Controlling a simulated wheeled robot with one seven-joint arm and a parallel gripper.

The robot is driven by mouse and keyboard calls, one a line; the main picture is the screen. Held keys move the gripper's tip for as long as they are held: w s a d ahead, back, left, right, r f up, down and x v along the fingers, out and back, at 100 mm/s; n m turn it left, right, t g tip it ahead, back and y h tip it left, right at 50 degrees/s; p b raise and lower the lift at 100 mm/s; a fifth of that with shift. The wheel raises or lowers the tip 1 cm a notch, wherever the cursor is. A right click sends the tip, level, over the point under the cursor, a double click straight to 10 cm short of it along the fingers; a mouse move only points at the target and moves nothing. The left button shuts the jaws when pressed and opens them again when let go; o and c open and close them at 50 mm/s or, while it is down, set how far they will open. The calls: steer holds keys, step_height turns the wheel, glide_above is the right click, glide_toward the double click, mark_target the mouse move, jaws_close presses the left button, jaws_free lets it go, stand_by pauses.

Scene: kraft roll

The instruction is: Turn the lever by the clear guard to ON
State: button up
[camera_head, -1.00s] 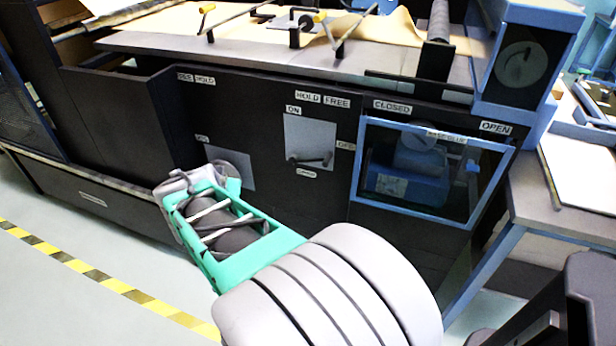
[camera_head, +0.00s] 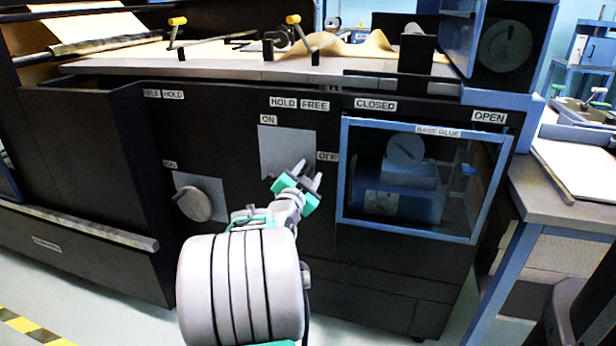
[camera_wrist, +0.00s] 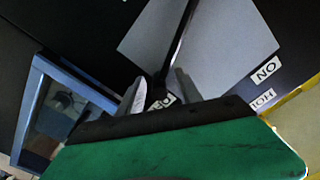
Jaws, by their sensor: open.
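The lever (camera_wrist: 180,38) is a dark bar across a light grey plate (camera_head: 284,148), left of the blue-framed clear guard (camera_head: 352,200). In the wrist view the bar runs down toward the OFF label (camera_wrist: 161,103). In the head view my gripper hides most of it. The ON label (camera_head: 268,119) is above the plate, and it also shows in the wrist view (camera_wrist: 265,69). My gripper (camera_head: 307,175) is open at the plate's lower right. In the wrist view its fingers (camera_wrist: 158,82) lie either side of the lever's end; contact is unclear.
The guard covers a blue unit (camera_head: 398,195) marked BASE GLUE. A round knob (camera_head: 195,204) on another grey plate is to the left. The bench top (camera_head: 215,68) with yellow-ended handles (camera_head: 177,21) overhangs above. A side table (camera_head: 560,207) stands at right.

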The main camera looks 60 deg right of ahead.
steer(key=shift+d, duration=0.1)
steer(key=shift+c, duration=0.2)
jaws_close()
stand_by(1.2)
